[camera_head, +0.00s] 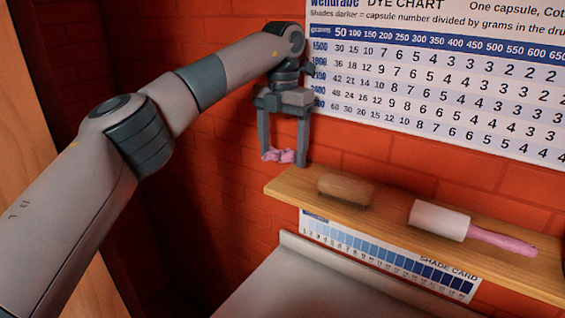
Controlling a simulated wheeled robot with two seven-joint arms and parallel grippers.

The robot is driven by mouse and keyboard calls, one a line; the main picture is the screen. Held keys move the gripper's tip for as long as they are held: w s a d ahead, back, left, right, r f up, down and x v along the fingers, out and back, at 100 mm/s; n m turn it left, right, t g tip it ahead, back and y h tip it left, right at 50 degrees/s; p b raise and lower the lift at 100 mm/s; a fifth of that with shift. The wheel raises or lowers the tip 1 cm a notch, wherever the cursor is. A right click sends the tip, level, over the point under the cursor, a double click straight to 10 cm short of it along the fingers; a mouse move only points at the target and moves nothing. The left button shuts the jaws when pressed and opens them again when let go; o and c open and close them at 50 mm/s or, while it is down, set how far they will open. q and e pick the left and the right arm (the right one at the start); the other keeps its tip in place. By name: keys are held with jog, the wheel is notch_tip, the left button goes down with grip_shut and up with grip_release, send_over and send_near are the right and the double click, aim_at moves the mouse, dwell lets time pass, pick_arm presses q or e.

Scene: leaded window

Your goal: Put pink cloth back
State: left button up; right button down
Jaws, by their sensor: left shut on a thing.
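The pink cloth (279,156) is a small crumpled bundle. My left gripper (282,152) points down and is shut on the cloth, which sits between its fingertips. The gripper and cloth appear in the air in front of the red brick wall, just left of the wooden shelf's left end (290,188). My right gripper is out of view.
On the shelf lie a brown wooden block or brush (345,190) and a white roller (439,219) with a pink handle (503,240). A dye chart (440,75) hangs above the shelf. A shade card (390,262) is below it, above a pale grey surface (320,290).

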aim_at(283, 163)
pick_arm(q)
jog(key=shift+f, duration=0.1)
jog(key=shift+f+p, duration=0.25)
jog(key=shift+p, duration=0.1)
notch_tip(283, 163, down, 3)
jog(key=shift+r+p, duration=0.1)
jog(key=shift+p, duration=0.7)
jog(key=shift+f, duration=0.25)
jog(key=shift+f, duration=0.1)
jog(key=o, duration=1.1)
jog(key=shift+r, duration=0.2)
